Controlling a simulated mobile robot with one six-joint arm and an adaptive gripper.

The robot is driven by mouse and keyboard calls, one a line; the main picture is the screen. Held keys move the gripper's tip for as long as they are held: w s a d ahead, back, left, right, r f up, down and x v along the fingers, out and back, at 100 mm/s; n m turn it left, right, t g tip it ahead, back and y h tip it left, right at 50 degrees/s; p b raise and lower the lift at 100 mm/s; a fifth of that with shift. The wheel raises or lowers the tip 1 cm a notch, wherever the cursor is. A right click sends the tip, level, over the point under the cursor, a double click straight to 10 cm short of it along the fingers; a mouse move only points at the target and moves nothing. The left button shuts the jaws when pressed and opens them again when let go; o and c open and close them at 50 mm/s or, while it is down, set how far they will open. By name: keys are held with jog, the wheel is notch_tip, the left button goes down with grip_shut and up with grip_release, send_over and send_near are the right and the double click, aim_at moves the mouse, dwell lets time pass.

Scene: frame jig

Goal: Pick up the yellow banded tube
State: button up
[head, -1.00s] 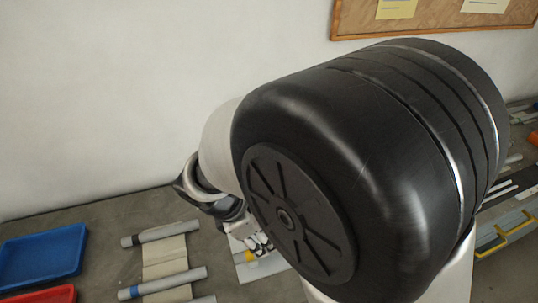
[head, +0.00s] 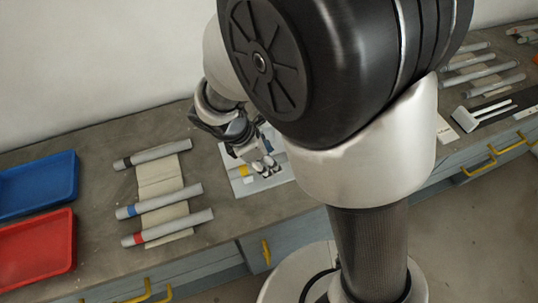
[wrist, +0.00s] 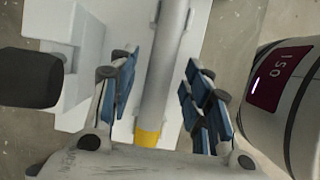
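The yellow banded tube is a grey tube (wrist: 160,75) with a yellow band (wrist: 147,138) near its lower end in the wrist view. It runs up the picture between the fingers of my gripper (wrist: 163,95). The fingers stand apart, with a gap on both sides of the tube. In the head view the yellow band (head: 243,171) shows just left of my gripper (head: 263,168), over a pale grey board. The fingers and my arm hide most of the tube there.
A pale fixture (wrist: 85,60) stands left of the tube in the wrist view. In the head view, black, blue and red banded tubes (head: 158,153) lie on a beige strip to the left. Blue (head: 40,188) and red (head: 38,245) trays stand farther left. Bare bench lies between.

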grip_shut()
dwell(0.3)
